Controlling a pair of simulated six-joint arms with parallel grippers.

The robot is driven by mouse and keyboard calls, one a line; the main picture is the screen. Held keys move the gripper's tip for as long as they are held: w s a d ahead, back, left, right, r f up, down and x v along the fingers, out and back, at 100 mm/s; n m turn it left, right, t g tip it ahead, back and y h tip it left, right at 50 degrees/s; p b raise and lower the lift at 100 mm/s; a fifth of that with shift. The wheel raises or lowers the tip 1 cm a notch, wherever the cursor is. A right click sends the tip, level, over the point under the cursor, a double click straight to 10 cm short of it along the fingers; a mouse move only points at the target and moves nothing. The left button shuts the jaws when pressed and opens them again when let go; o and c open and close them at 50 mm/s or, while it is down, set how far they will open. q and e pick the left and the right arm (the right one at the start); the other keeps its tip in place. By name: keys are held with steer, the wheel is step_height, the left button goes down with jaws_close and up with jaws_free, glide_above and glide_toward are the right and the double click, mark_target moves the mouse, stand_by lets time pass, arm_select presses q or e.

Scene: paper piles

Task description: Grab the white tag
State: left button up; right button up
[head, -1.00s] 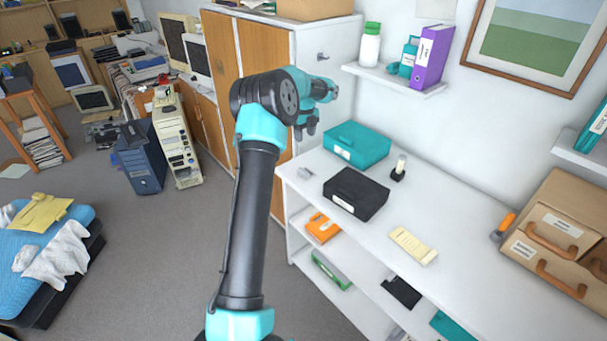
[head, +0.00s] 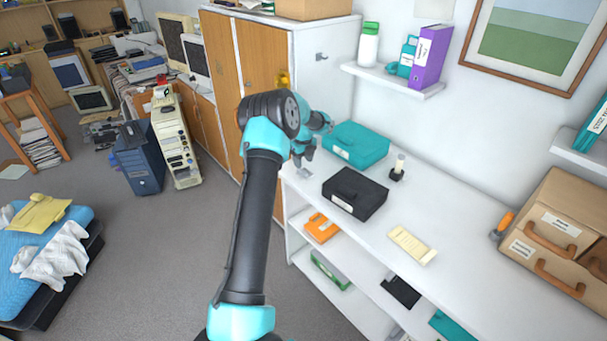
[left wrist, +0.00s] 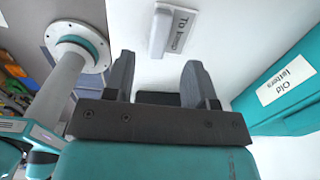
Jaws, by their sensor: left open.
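A small light-grey to white tag (head: 305,173) lies near the left end of the white counter. In the left wrist view a pale tag (left wrist: 173,32) with dark lettering, beginning "To", lies beyond the fingertips. My left gripper (head: 304,155) is above the counter, just over the tag in the head view. In the left wrist view its two dark fingers (left wrist: 160,72) are apart with nothing between them. The tag looks a little ahead of the fingers, not touched. My right gripper is not in view.
A teal box (head: 357,145), labelled "Old letters" in the left wrist view (left wrist: 290,80), stands just right of my gripper. A black box (head: 355,193) is nearer the front. A wooden cabinet (head: 262,55) rises behind on the left.

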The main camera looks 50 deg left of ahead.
mark_target(303, 171)
arm_select(q)
steer(key=shift+s+a+f, duration=0.1)
steer(key=shift+f, duration=2.5)
jaws_close()
